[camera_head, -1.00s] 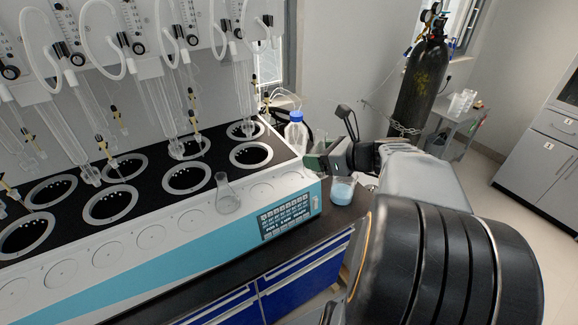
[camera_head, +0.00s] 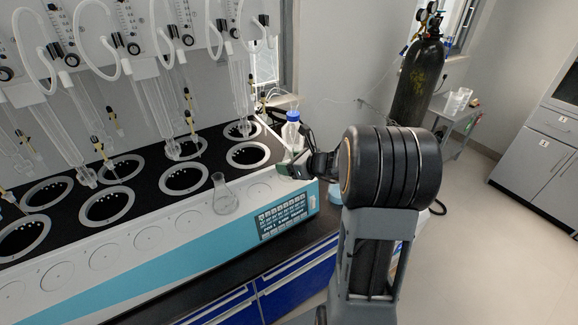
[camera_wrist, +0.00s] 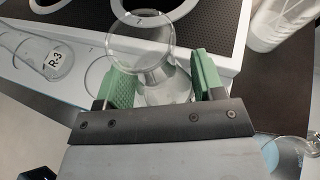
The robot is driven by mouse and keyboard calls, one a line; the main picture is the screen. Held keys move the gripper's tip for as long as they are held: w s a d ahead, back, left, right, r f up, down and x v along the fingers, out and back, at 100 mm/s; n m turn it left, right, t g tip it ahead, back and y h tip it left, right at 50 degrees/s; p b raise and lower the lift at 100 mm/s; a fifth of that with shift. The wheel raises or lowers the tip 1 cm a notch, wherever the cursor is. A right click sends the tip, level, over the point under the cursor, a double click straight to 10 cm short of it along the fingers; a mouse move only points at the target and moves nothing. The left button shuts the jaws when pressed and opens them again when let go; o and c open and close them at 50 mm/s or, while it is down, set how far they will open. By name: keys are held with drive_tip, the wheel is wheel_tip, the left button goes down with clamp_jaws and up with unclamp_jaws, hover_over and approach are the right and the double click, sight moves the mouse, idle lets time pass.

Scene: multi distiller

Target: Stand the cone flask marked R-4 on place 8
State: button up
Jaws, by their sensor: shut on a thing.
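My gripper (camera_head: 292,170) is over the right end of the distiller's white front ledge in the head view. In the wrist view its green jaws (camera_wrist: 163,80) are shut on a clear glass flask (camera_wrist: 142,47). No label shows on the held flask, and it is hidden behind my gripper and arm in the head view. A second cone flask (camera_head: 224,198) stands on the ledge to the left; in the wrist view this flask (camera_wrist: 52,60) reads R-3. Round marked places (camera_head: 187,217) line the ledge, but their numbers are too small to read.
The distiller (camera_head: 150,262) has black wells and hanging glass tubes behind the ledge. A blue-capped bottle (camera_head: 291,132) stands behind my gripper. A beaker of blue liquid (camera_head: 336,194) is partly hidden by my arm. A gas cylinder (camera_head: 417,85) stands farther back.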

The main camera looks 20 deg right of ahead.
drive_tip(key=shift+f, duration=0.6)
drive_tip(key=shift+f, duration=0.15)
drive_tip(key=o, duration=1)
